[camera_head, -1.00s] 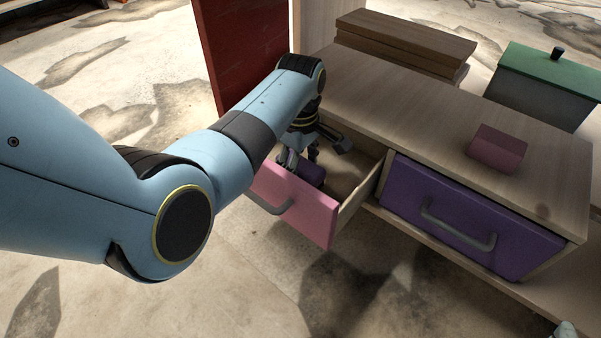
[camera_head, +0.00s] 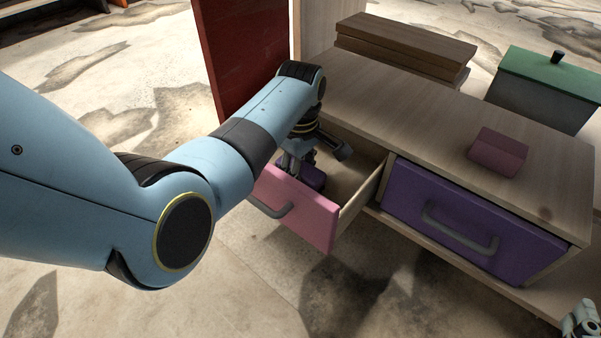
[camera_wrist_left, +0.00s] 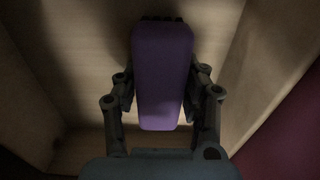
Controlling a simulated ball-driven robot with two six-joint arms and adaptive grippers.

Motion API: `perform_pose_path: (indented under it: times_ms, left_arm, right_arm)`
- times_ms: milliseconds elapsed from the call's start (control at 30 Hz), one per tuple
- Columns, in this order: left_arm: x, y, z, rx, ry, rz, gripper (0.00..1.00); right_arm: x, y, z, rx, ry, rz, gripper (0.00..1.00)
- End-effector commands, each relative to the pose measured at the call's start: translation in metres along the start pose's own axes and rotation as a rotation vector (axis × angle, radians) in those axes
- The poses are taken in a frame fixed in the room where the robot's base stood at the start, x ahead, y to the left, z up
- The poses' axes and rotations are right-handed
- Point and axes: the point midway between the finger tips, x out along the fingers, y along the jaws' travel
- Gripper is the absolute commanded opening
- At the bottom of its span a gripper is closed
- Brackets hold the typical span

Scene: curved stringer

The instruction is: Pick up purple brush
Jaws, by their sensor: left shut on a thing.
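The purple brush (camera_wrist_left: 162,75) lies between the fingers of my left gripper (camera_wrist_left: 161,98) in the left wrist view, with dark bristles just showing at its far end. My left gripper is shut on it, inside the open drawer with the pink front (camera_head: 297,205). In the head view a small part of the purple brush (camera_head: 314,178) shows behind the pink front, below my left gripper (camera_head: 302,172). Whether the brush touches the drawer floor I cannot tell. Part of my right gripper (camera_head: 582,320) shows at the bottom right corner; its fingers are unclear.
A shut drawer with a purple front (camera_head: 465,215) is to the right. A pink block (camera_head: 498,152) lies on the cabinet top (camera_head: 420,115). Brown boards (camera_head: 405,45) and a green-lidded box (camera_head: 550,85) stand behind. A red panel (camera_head: 238,50) stands at left.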

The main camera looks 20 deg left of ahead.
Motion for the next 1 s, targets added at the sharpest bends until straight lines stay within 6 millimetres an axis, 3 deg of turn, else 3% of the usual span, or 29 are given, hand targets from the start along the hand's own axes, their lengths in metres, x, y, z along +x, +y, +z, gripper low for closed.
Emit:
perform_pose_path:
  times_ms: [400,667,767,1000]
  left_arm:
    - [-0.004,0.000,0.000,0.000,0.000,0.000,0.06]
    - [-0.020,0.001,0.000,0.000,0.001,0.002,0.06]
    - [-0.029,0.001,0.000,0.000,0.001,0.003,0.06]
    - [-0.064,0.002,-0.001,0.000,0.003,0.007,0.06]
  right_arm:
    - [-0.001,0.000,0.004,0.003,-0.029,0.001,0.36]
    - [-0.030,-0.002,0.054,0.024,-0.262,0.001,0.36]
    - [-0.049,-0.003,0.079,0.034,-0.387,0.001,0.36]
    - [-0.037,0.004,0.060,0.047,-0.611,0.000,0.36]
